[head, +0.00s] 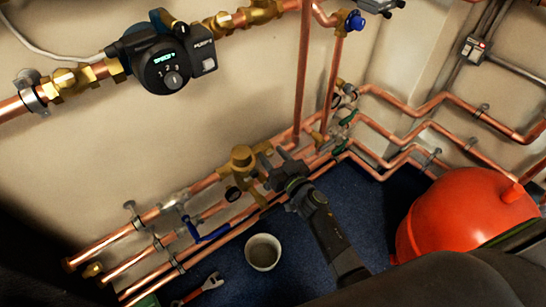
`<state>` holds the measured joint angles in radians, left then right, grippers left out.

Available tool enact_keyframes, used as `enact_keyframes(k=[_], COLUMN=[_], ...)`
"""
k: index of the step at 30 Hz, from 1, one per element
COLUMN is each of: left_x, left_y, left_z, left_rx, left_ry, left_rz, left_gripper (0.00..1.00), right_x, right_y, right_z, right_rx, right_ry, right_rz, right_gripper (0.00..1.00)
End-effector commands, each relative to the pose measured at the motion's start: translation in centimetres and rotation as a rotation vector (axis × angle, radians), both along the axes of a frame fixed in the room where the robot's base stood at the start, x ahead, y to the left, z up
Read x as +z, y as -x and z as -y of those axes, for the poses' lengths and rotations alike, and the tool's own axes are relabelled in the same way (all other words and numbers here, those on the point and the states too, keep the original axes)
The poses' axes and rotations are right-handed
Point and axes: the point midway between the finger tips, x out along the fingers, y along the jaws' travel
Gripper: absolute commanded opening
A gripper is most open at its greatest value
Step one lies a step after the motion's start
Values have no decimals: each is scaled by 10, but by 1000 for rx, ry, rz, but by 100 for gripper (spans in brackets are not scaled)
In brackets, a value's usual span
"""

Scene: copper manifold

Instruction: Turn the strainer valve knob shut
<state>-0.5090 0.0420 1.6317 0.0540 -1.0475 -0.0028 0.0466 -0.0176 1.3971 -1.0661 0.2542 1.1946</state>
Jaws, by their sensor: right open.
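My right gripper (275,165) reaches in from the lower right, over the lower copper pipes. Its two fingers are apart, with nothing seen between them. A brass valve body (243,159) sits on the pipes just left of the fingers. A small round black-rimmed part (233,194) is below it, on the middle pipe. I cannot tell for sure which part is the strainer valve knob; it may be partly hidden by the gripper. I cannot tell whether the fingers touch anything. My left gripper is not in view.
A blue lever (205,235) is on the lower pipes at left. Green handles (348,118) are on the pipes at right. A pump (168,65) is on the upper pipe. A white cup (263,252), a wrench (203,288) and a red tank (458,214) are below.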

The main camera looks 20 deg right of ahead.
Motion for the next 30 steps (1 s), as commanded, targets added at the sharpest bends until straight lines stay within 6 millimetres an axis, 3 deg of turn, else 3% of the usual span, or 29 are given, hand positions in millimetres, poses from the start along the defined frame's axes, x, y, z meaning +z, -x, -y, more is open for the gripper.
enact_keyframes(k=[10, 20, 28, 30], left_x=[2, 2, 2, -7], left_y=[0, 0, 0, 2], left_z=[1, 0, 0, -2], left_rx=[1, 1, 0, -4], left_ry=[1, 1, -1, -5], left_rz=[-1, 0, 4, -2], left_gripper=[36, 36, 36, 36], right_x=[0, 0, 1, 1], right_y=[-2, -2, -2, -2], right_z=[-1, 0, 0, 1], right_rx=[0, 0, 14, 26], right_ry=[0, 0, 18, 37], right_rz=[-1, 0, 6, 12], right_gripper=[47, 4, 4, 4])
